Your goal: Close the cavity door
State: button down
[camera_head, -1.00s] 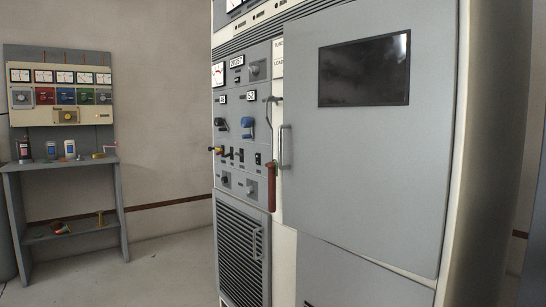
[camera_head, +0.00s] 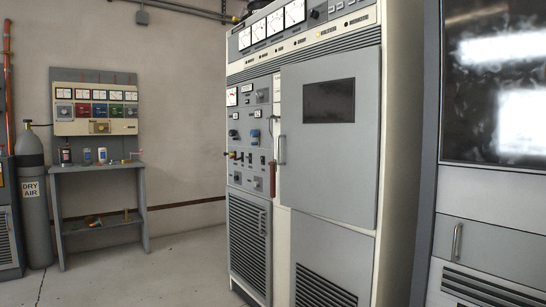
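The cavity door (camera_head: 325,160) is the large grey panel on the front of the white transmitter cabinet (camera_head: 395,150). It has a dark window (camera_head: 328,102) in its upper part and a vertical handle (camera_head: 282,150) at its left edge. A red-handled lever (camera_head: 272,179) hangs just left of the door handle, pointing down. My gripper is not in view.
Left of the door is a panel of knobs, with a louvred lower door (camera_head: 248,245). Another rack (camera_head: 490,180) stands at the right. A workbench (camera_head: 98,168) and a grey gas cylinder (camera_head: 34,190) stand at the left. The floor (camera_head: 170,275) before the bench is clear.

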aim_at(329, 135)
jog(key=u, duration=0.6)
jog(key=i, duration=1.3)
jog(key=z, duration=0.15)
